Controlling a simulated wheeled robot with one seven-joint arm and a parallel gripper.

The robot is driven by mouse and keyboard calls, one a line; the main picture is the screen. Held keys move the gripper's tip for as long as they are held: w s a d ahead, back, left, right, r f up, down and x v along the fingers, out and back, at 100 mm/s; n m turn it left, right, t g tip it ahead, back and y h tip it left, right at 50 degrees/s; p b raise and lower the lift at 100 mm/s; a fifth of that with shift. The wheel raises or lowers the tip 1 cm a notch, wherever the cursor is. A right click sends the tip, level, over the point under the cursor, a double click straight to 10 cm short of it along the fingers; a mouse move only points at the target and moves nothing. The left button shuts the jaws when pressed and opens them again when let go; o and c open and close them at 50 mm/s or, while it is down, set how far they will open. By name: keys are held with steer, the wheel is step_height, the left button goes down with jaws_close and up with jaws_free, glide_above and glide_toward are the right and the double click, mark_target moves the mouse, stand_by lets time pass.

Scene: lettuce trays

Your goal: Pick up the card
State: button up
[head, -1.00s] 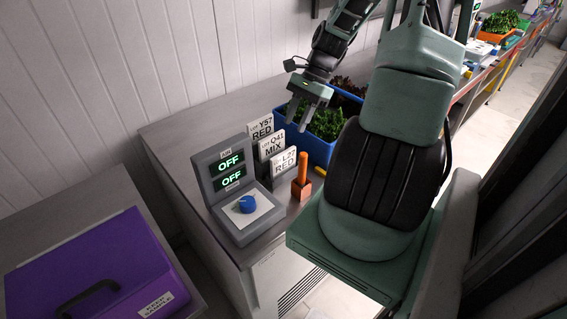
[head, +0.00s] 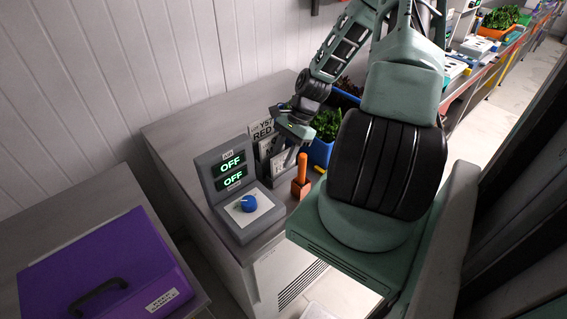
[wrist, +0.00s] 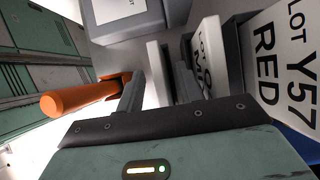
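Several white lot cards stand in a row in grey holders. The card reading Y57 RED (head: 261,132) is at the back and also shows in the wrist view (wrist: 287,55). The Q41 card (wrist: 209,58) is in the middle, partly covered by a finger. The front card (wrist: 156,72), L22 RED in the earlier head view, shows narrow between my fingers in the wrist view. My gripper (head: 285,154) is low over the front cards and hides much of them in the head view. Its fingers (wrist: 157,88) are apart, one on each side of the front card, with small gaps visible.
An orange handle in a block (head: 302,175) stands close beside the cards. A grey control box (head: 231,175) with two OFF displays and a blue knob is to the left. A blue planter (head: 320,151) with lettuce is behind. A purple case (head: 105,265) lies lower left.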

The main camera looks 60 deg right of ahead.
jaws_close()
steer(key=shift+r, duration=0.15)
step_height(320, 180, up, 9)
steer(key=shift+b, duration=0.85)
step_height(320, 180, up, 7)
steer(key=p, duration=0.6)
steer(key=shift+p, duration=0.4)
